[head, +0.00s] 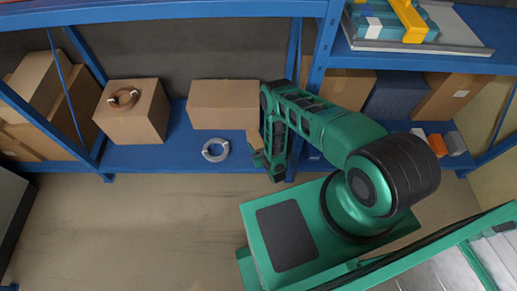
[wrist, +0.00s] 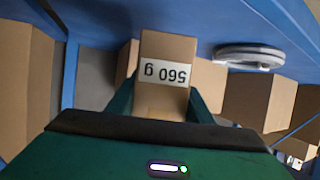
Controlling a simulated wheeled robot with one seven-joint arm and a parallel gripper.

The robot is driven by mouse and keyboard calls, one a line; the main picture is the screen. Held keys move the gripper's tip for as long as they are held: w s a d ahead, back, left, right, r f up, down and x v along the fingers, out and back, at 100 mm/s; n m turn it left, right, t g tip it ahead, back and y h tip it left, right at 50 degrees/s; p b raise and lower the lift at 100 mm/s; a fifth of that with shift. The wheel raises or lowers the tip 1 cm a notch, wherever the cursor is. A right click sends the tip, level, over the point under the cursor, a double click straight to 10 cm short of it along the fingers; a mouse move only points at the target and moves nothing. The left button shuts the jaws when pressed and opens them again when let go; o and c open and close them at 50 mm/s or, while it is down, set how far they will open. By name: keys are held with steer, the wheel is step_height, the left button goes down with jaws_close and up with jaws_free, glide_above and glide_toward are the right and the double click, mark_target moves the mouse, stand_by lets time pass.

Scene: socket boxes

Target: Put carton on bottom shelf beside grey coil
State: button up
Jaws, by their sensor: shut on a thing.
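A small brown carton (head: 253,139) with a white label reading "560 g" is held between the green fingers of my gripper (head: 259,153). In the wrist view the carton (wrist: 166,50) shows upside down, with a finger on each side. The grey coil (head: 206,154) lies flat on the blue bottom shelf (head: 180,158), near its front edge and left of my gripper. The coil also shows in the wrist view (wrist: 248,52), right of the carton. The carton is apart from the coil; its height over the shelf is hard to tell.
A large cardboard box (head: 222,105) stands behind the grey coil. Another box (head: 133,120) to the left carries a brown coil (head: 122,98). A blue upright (head: 317,70) stands behind my arm. Bare shelf shows around the grey coil.

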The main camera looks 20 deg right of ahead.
steer(key=shift+w+d+f, duration=0.3)
steer(key=shift+w, duration=0.05)
steer(key=shift+f, duration=2)
steer(key=o, duration=1.5)
steer(key=a+v, duration=0.1)
steer(key=v, duration=1.1)
steer(key=shift+d, duration=0.45)
